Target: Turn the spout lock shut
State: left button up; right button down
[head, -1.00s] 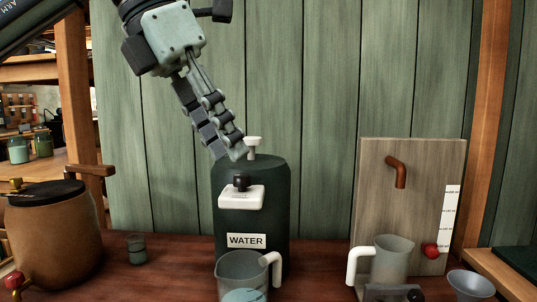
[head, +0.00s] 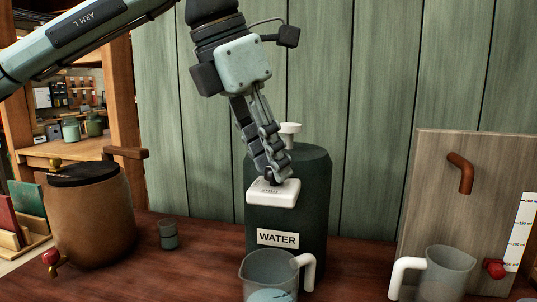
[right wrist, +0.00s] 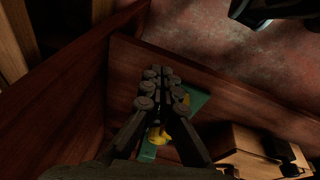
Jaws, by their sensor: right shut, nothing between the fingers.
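The dark green water container (head: 312,200) with a WATER label stands at the middle of the bench in the head view. A white spout block (head: 272,195) juts from its front, with small lettering I cannot read. The black lock knob (head: 270,178) on top of the block is mostly hidden by the fingers. My left gripper (head: 278,176) points down with its fingertips at the knob; the view does not show whether they are closed on it. A measuring jug (head: 270,265) with a white handle stands below the spout. My right gripper (right wrist: 160,78) is shut and empty, away from the container.
A brown crock (head: 92,225) with a red tap and a small glass (head: 168,236) stand left. A wooden board (head: 440,200) with a copper spout and a second jug (head: 446,270) stand right. Green and yellow objects (right wrist: 160,135) lie below my right gripper.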

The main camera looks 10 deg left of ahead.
pick_arm(q)
jog(key=shift+c, duration=0.2)
pick_arm(e)
jog(key=shift+w+r, duration=0.1)
jog(key=shift+w, duration=0.2)
pick_arm(q)
grip_shut()
